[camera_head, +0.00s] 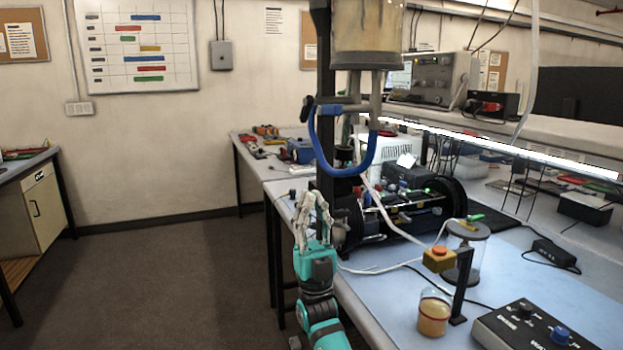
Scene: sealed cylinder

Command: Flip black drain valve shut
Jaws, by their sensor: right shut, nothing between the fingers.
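A clear cylindrical vessel (367,28) with amber liquid and a grey metal base hangs at the top centre. Metal pipes (358,95) run down from it, and a blue hose (322,156) loops below them. A small black handle (308,108) sits at the left end of the piping. It looks like the drain valve, but its exact position is too small to tell. My right gripper (313,207), on a teal arm, points up at the bench's left edge. It is shut and empty, well below the black handle and apart from it. My left gripper is out of view.
A black-ended cylinder device (448,205) lies on the blue-grey bench (385,288) just right of my gripper. A yellow box (438,259) on a stand, a beaker (433,313) and a control box (530,327) stand nearer. The floor (160,280) at left is clear.

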